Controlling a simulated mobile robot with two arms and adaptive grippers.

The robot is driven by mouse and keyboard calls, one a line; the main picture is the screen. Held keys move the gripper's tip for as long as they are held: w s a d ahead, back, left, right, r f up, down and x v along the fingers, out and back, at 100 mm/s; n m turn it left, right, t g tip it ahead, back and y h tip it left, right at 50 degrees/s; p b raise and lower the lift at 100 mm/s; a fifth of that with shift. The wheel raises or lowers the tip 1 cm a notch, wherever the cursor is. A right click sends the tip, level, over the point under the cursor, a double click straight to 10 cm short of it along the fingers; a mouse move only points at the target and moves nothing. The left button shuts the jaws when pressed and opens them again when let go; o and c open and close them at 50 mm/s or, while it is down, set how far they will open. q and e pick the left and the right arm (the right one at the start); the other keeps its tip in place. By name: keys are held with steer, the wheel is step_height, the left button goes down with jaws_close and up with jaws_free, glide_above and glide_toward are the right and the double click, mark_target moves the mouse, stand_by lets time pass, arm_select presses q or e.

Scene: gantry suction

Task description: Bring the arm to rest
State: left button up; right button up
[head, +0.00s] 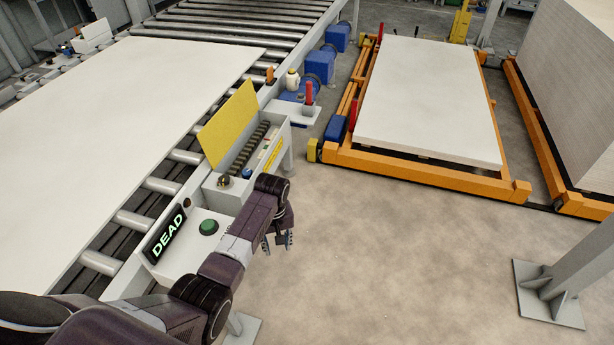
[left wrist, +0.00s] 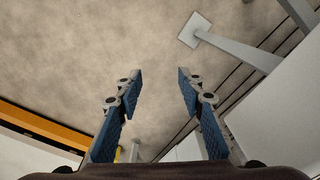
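My left arm reaches in from the lower left in the head view. Its left gripper (head: 277,243) hangs beside the grey control console, above bare floor. In the left wrist view the two blue-padded fingers of the left gripper (left wrist: 158,85) stand apart with nothing between them, only floor behind. The gripper is open and empty. My right gripper does not show in either view.
The console has a green button (head: 209,227), a lit sign reading DEAD (head: 165,238) and an open box with a yellow lid (head: 229,122). A large white board (head: 130,110) lies on rollers. An orange frame (head: 415,172) holds another board (head: 430,100). The floor (head: 400,270) is clear.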

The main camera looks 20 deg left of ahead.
arm_select(q)
steer(key=s+d+f+m, duration=0.1)
steer(key=s+f+m, duration=0.3)
steer(key=s+f, duration=1.45)
steer(key=s+d+f+m, duration=0.1)
steer(key=s+f, duration=0.3)
steer(key=s, duration=0.5)
steer(key=s+d+f+m, duration=0.1)
steer(key=s+f+m, duration=0.2)
steer(key=s, duration=0.6)
steer(key=s+d+f+m, duration=0.1)
steer(key=s+f+m, duration=0.1)
steer(key=s+f, duration=0.3)
steer(key=s, duration=0.3)
steer(key=shift+s+f+t+b, duration=0.2)
steer(key=shift+s+t+b, duration=0.15)
steer(key=shift+s+t, duration=0.05)
steer(key=shift+d, duration=0.1)
